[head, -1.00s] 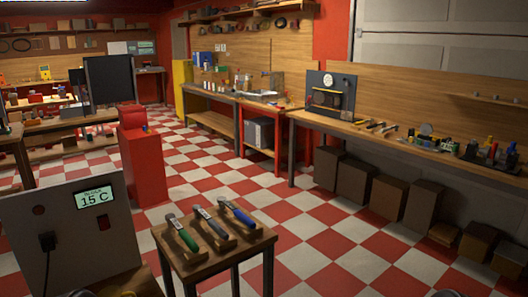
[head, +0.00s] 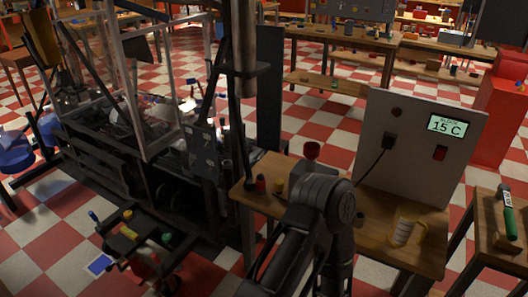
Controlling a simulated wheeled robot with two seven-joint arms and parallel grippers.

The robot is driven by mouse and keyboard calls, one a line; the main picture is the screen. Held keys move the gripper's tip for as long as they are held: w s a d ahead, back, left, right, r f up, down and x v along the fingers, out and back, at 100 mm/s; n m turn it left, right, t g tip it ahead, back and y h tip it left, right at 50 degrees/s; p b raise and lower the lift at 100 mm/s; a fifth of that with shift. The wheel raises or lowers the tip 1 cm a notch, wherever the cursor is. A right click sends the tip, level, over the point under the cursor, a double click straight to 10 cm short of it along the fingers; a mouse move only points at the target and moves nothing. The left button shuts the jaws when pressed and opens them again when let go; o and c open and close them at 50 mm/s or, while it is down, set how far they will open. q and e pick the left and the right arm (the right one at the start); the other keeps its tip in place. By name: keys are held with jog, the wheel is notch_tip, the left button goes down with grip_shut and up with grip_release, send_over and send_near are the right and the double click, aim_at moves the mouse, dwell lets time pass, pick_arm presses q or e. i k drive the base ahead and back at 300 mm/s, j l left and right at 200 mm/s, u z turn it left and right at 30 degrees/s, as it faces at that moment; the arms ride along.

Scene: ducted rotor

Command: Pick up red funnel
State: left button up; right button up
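A dark red, cup-shaped piece that looks like the red funnel (head: 312,150) shows in the head view above the left part of a small wooden table (head: 268,168). A dark arm link of mine stands in front of the table just below it. What the red piece rests on is unclear. Neither of my grippers can be made out in the head view.
A grey panel (head: 415,165) reading 15 C stands on the table, with a cord. A dark framed machine (head: 120,140) stands left.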

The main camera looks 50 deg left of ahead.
aim_at(311, 150)
jog(key=u, duration=1.45)
